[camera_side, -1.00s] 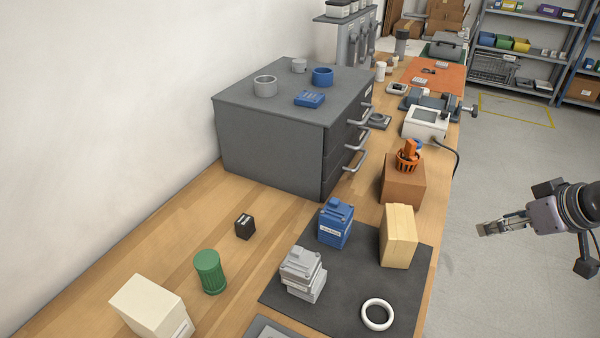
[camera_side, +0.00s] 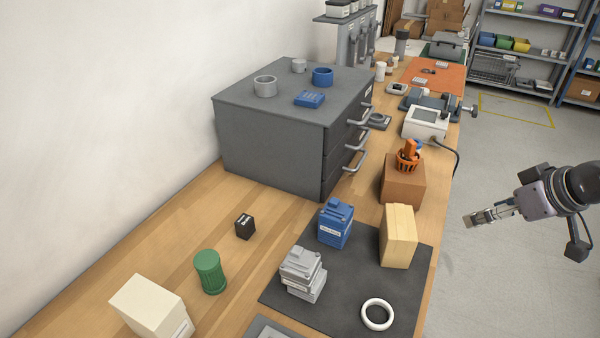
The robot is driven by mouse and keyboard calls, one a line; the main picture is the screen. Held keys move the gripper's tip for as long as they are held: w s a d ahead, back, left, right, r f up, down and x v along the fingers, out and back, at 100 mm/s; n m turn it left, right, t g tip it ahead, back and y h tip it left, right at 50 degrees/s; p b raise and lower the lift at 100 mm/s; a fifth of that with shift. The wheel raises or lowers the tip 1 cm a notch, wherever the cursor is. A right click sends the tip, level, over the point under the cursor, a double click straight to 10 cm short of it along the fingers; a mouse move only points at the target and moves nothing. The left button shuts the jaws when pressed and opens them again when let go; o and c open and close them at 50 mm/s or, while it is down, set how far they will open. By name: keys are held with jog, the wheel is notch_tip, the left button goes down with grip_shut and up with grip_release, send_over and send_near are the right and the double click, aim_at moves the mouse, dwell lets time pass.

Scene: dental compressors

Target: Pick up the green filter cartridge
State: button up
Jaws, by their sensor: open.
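The green filter cartridge (camera_side: 210,273) stands upright on the wooden bench at the lower left, a ribbed cylinder with a smooth cap. My gripper (camera_side: 470,221) is at the right of the picture, off the bench's right side with the floor behind it. It points left and is far from the cartridge. It is open and empty, though the gap between its fingers is hard to see from this side.
Near the cartridge are a cream box (camera_side: 150,306) and a small black block (camera_side: 245,227). A dark mat (camera_side: 345,295) holds a grey part (camera_side: 302,274), a blue unit (camera_side: 336,223), a tan block (camera_side: 398,236) and a white ring (camera_side: 377,314). A grey drawer cabinet (camera_side: 270,145) stands behind.

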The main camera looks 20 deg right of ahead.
jog(key=w+a+r+n+g+y, duration=0.1)
jog(key=w+a+r+n+y, duration=0.2)
jog(key=w+a, duration=0.65)
jog(key=n+g, duration=0.3)
jog(key=n, duration=0.5)
send_near(210, 269)
jog(key=w+f, duration=0.2)
jog(key=w, duration=0.1)
jog(key=shift+g+y, duration=0.3)
jog(key=x, duration=0.4)
jog(key=shift+s+a+f, duration=0.1)
jog(key=shift+s+f, duration=0.15)
jog(key=shift+s, duration=0.05)
jog(key=shift+x, duration=3.1)
jog(key=shift+w, duration=0.1)
jog(key=c, duration=1.2)
